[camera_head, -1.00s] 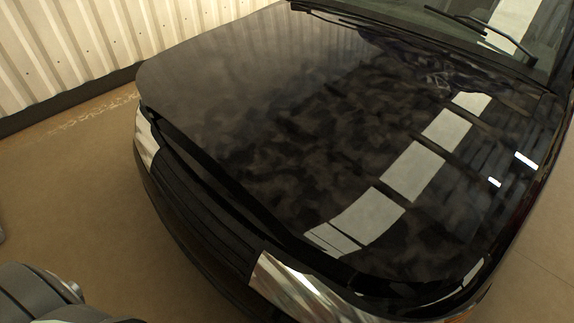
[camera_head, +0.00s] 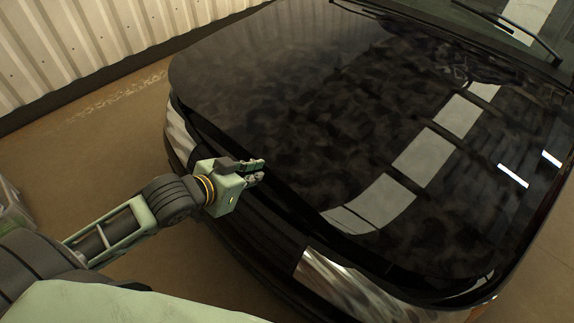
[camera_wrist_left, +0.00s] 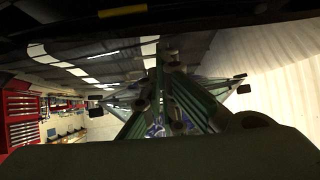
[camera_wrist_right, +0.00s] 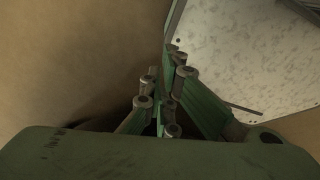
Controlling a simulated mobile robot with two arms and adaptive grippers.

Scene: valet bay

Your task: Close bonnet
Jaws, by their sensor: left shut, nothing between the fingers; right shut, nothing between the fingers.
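The glossy black bonnet (camera_head: 300,100) lies low over the car's front in the head view. A dark gap runs along its front edge above the grille; I cannot tell whether it is latched. My left gripper (camera_head: 256,172) is at that front edge, near the middle, fingers pointing toward the bonnet. It looks shut and empty; whether it touches the bonnet is unclear. Its fingers also show in the left wrist view (camera_wrist_left: 172,62), below a dark surface. My right gripper (camera_wrist_right: 168,68) is shut and empty in the right wrist view, with floor behind it. It is outside the head view.
A chrome-and-clear headlamp (camera_head: 345,285) and the dark front bumper stand below the bonnet edge. A pale corrugated wall (camera_head: 70,50) is at the back left. Brown floor (camera_head: 110,150) lies open left of the car. A red tool rack (camera_wrist_left: 20,118) shows in the left wrist view.

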